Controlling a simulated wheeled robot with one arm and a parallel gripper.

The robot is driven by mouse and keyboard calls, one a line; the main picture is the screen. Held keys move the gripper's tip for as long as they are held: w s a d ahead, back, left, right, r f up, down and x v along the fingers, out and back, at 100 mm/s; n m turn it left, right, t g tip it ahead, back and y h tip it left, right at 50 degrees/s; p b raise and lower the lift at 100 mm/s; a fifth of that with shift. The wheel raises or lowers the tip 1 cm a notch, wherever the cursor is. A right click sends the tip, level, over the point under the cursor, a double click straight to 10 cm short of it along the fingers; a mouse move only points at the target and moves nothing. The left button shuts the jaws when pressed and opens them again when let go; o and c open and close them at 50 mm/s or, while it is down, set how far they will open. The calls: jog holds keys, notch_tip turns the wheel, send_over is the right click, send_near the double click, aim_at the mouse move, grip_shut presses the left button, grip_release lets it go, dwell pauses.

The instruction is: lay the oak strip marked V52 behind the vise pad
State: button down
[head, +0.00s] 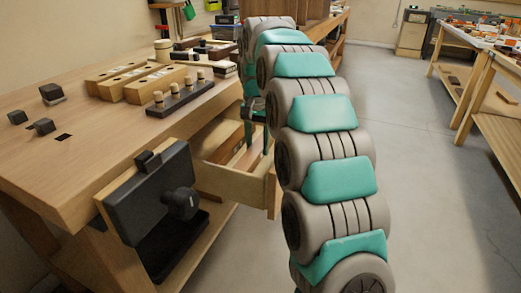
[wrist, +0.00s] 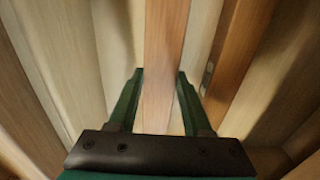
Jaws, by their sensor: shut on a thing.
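An open drawer (head: 240,180) below the bench top holds several wooden strips. My gripper (head: 258,132) reaches down into the drawer. In the wrist view my gripper (wrist: 160,90) has its two green fingers on either side of a reddish-brown wooden strip (wrist: 166,40) and is shut on it. No marking can be read on this strip, so I cannot tell whether it is V52. The vise (head: 150,195) is at the bench's front corner, with a dark front jaw, a wooden layer behind it and a round knob. Which part is the pad is not clear.
In the wrist view, a second brown strip (wrist: 237,60) with a dark mark lies right of the held one, close to pale drawer wood. On the bench (head: 90,140) stand a black peg rack (head: 180,97), wooden blocks (head: 155,83) and small black dogs. The bench's front left is mostly clear.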

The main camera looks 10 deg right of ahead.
jog(key=shift+f, duration=0.2)
jog(key=shift+c, duration=1.7)
grip_release()
jog(key=shift+r, duration=0.1)
